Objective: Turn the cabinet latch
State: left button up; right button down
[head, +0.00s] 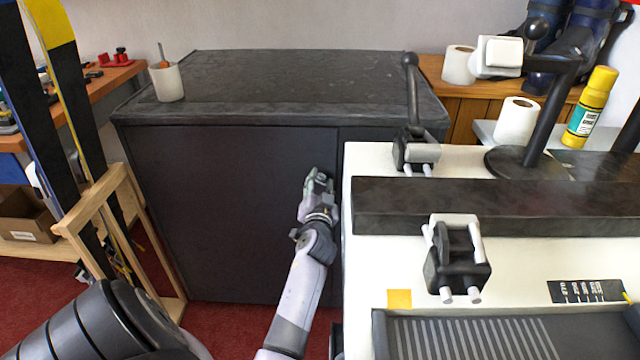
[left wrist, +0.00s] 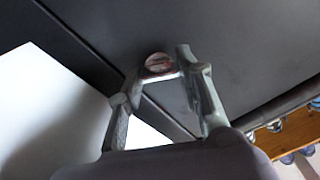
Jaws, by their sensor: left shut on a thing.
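The cabinet (head: 230,210) is dark grey, with its flat front facing me. My left gripper (head: 319,180) is at the right part of that front, near the vertical seam, and covers the latch in the head view. In the left wrist view, the latch (left wrist: 158,62) is a small round piece with a pale rim and a reddish middle on the dark front. The fingers of my left gripper (left wrist: 160,74) are on either side of it, shut on it. How far the latch is turned is hard to tell. My right gripper is not in view.
A white bench (head: 395,260) with black clamps and a dark bar stands close on the right. A pale cup (head: 167,82) stands on the cabinet top. Skis in a wooden rack (head: 85,215) stand on the left. Red floor shows in front of the cabinet.

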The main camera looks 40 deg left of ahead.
pick_arm(q)
jog(key=m, duration=0.5)
jog(key=shift+m, duration=0.3)
jog(key=m+p, duration=0.1)
jog(key=m, duration=0.3)
jog(key=shift+w+d+m, duration=0.1)
jog(key=shift+m, duration=0.2)
jog(key=shift+f+m, duration=0.1)
jog(key=shift+m, duration=0.5)
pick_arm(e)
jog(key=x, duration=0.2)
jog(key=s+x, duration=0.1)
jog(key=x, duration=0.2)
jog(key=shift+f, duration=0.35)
pick_arm(q)
jog(key=o, duration=0.8)
jog(key=shift+c, duration=0.2)
jog(key=o, duration=0.4)
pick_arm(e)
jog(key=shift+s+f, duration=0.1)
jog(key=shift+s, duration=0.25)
